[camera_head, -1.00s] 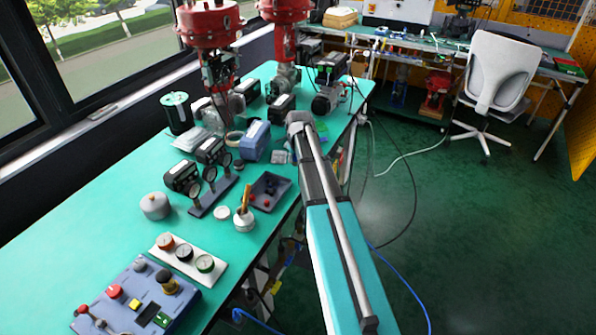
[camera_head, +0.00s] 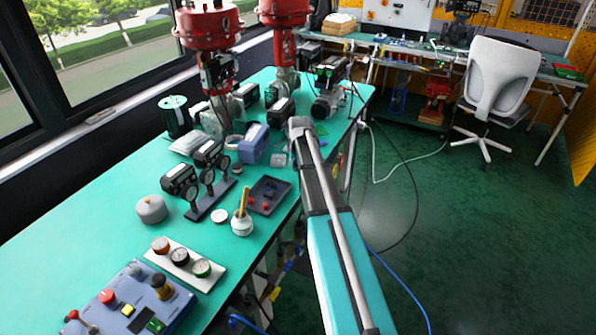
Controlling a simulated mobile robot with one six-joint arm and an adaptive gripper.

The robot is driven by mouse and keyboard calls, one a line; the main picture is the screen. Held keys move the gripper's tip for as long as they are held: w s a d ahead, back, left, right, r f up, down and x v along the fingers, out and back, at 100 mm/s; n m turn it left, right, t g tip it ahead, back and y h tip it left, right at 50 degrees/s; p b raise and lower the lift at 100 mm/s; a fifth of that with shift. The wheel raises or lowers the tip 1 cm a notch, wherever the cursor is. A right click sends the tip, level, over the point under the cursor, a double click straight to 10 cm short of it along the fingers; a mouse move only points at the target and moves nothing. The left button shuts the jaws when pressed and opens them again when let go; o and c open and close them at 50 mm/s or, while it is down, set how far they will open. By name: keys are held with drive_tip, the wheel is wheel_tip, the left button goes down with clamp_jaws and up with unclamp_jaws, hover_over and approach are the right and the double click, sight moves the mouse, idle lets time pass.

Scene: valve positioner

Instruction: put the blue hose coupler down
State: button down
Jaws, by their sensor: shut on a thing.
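My arm (camera_head: 335,235) reaches up from the bottom of the head view, along the bench's right edge. Its grey far end (camera_head: 301,126) is beside a blue box-shaped unit (camera_head: 254,144). I cannot see my gripper's fingers or anything they hold; the arm hides that area. I cannot make out a blue hose coupler for certain. A dark tray (camera_head: 286,186) on the bench holds small red and dark bluish pieces, too small to identify.
The green bench (camera_head: 95,215) carries a gauge stand (camera_head: 210,205), a white pot with a brush (camera_head: 242,222), a gauge strip (camera_head: 182,263) and a control box (camera_head: 130,305). Red actuators (camera_head: 208,25) stand at the back. The bench's left-middle surface is clear.

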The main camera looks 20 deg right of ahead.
sight(296, 170)
drive_tip(key=shift+f+b, duration=1.25)
drive_tip(key=shift+f, duration=0.3)
drive_tip(key=shift+f, duration=0.15)
drive_tip(key=c, duration=0.5)
unclamp_jaws()
drive_tip(key=shift+c, duration=0.2)
drive_tip(key=shift+r, duration=0.25)
drive_tip(key=p+v, duration=1.1)
drive_tip(key=v, duration=0.1)
drive_tip(key=shift+p, duration=0.35)
drive_tip(key=shift+a, duration=0.1)
